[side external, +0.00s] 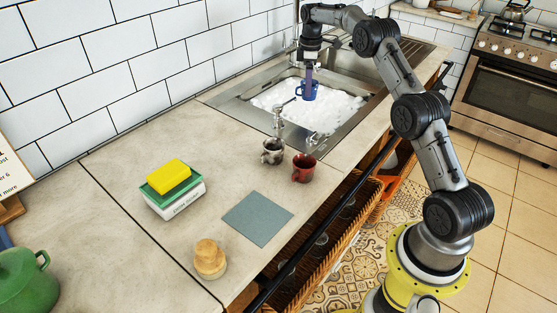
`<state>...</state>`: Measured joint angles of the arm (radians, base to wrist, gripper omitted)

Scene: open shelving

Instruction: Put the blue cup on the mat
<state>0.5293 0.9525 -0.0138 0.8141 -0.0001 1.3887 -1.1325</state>
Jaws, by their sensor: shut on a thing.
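The blue cup (311,93) is held in my gripper (308,80) above the foamy sink at the top middle of the side external view. My gripper points down and is shut on the cup; its fingers are small and partly hidden at this distance. The cup looks upright. The mat (258,219) is a flat grey-blue square on the counter near its front edge, and it is bare. My gripper and the cup are well behind and to the right of the mat.
A faucet (278,122) rises at the near edge of the sink (240,108). A dark grey mug (272,152) and a red mug (303,169) stand between sink and mat.

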